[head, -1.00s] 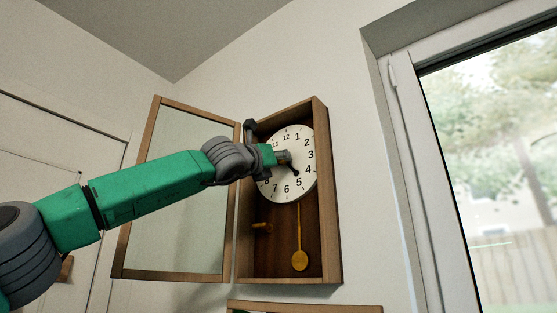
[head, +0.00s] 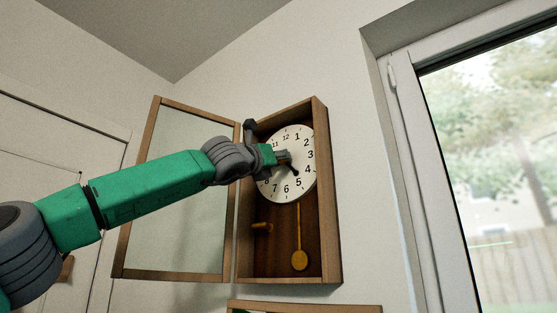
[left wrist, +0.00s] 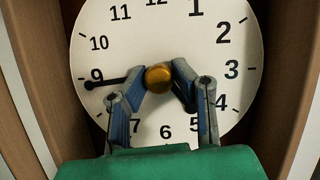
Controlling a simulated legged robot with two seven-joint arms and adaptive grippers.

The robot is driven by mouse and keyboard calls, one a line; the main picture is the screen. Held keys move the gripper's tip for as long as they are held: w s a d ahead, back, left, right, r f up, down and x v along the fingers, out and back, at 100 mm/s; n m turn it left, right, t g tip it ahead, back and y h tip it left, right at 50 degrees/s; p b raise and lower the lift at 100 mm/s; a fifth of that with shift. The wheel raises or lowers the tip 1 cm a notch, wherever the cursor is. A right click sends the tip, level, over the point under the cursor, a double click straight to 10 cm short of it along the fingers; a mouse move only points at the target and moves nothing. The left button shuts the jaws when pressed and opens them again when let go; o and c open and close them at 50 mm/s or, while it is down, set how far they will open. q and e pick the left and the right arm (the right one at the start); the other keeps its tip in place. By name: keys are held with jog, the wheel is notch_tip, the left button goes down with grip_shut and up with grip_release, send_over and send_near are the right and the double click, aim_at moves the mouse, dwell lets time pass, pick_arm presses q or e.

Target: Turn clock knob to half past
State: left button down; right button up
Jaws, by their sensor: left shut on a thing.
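The wall clock's white dial (head: 299,185) faces me inside an open wooden case. It also fills much of the left wrist view (left wrist: 100,60). My left gripper (head: 286,157) reaches the dial's centre. In the left wrist view its two fingers (left wrist: 158,80) are shut on the round brass knob (left wrist: 158,76), one on each side. One black hand (left wrist: 103,83) points left, near the 9. In the head view a dark hand tip (head: 296,173) shows between the 4 and 5. The rest of that hand is hidden by the gripper. My right gripper is not in view.
The glazed case door (head: 185,190) stands open on the left, behind my arm. A brass pendulum (head: 300,260) hangs below the dial, with a small peg (head: 262,226) at its left. A window (head: 500,170) is on the right.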

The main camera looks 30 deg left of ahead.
pick_arm(q)
jog(key=shift+s+a+r, duration=0.25)
jog(key=shift+r, duration=0.2)
jog(key=c, duration=1.4)
grip_release()
jog(key=shift+o, duration=0.3)
jog(key=shift+w+f, duration=0.15)
jog(key=shift+w, duration=0.2)
jog(key=shift+f, duration=0.2)
jog(key=shift+s+r, duration=0.1)
jog(key=shift+s, duration=0.05)
jog(key=shift+s+b, duration=0.25)
jog(key=shift+b, duration=0.05)
jog(key=s+a+f+b, duration=0.2)
jog(key=s, duration=0.5)
jog(key=s+a+f+b, duration=0.2)
jog(key=s+a+b, duration=0.1)
jog(key=s, duration=0.3)
jog(key=shift+s+f+b, duration=0.2)
jog(key=shift+s+b, duration=0.1)
jog(key=shift+s, duration=0.1)
